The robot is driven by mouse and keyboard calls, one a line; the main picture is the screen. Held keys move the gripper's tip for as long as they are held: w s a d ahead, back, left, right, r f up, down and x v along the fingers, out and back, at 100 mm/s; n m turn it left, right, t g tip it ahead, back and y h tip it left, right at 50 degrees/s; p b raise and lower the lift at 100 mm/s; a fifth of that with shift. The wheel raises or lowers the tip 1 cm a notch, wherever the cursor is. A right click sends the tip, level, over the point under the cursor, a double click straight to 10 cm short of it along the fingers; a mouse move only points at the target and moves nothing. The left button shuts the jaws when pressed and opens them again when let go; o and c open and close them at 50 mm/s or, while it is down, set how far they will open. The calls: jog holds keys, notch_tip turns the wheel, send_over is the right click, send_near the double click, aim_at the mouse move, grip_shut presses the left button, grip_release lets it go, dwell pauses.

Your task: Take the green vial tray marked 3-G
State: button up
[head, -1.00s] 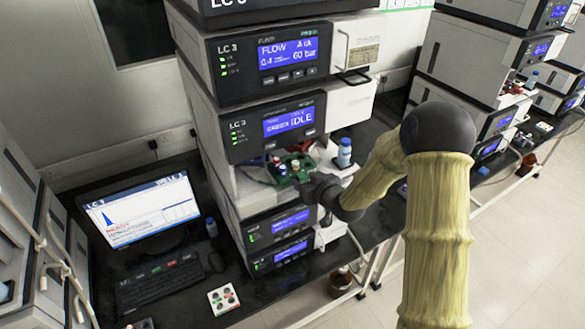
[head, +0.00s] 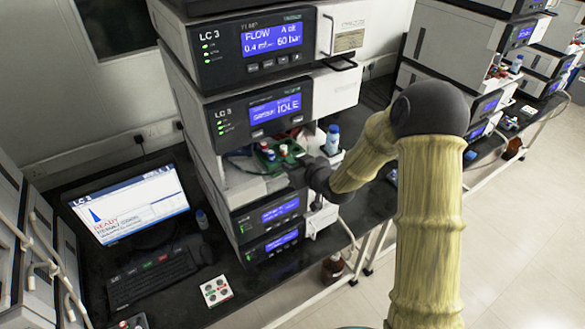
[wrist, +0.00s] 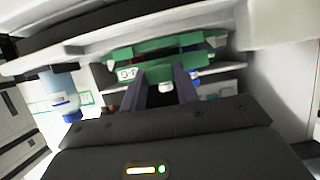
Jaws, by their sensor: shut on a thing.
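The green vial tray (head: 268,155) is in the open bay of the nearest LC 3 column, with white-capped and red-capped vials on it. My gripper (head: 296,172) reaches into the bay from the right, at the tray's front. In the wrist view my gripper (wrist: 165,82) has its two fingers shut on the green tray (wrist: 185,45). A small white label (wrist: 127,73) on the tray's front is too small to read surely. The fingers cover part of the tray's middle, and I cannot tell whether the tray is clear of the shelf.
The IDLE module (head: 262,112) overhangs the bay. A monitor (head: 130,207), keyboard (head: 150,278) and white vial tray (head: 215,290) are on the bench.

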notch_tip(320, 180, up, 9)
jog(key=b, duration=0.2)
jog(key=shift+f, duration=0.15)
dwell(0.5)
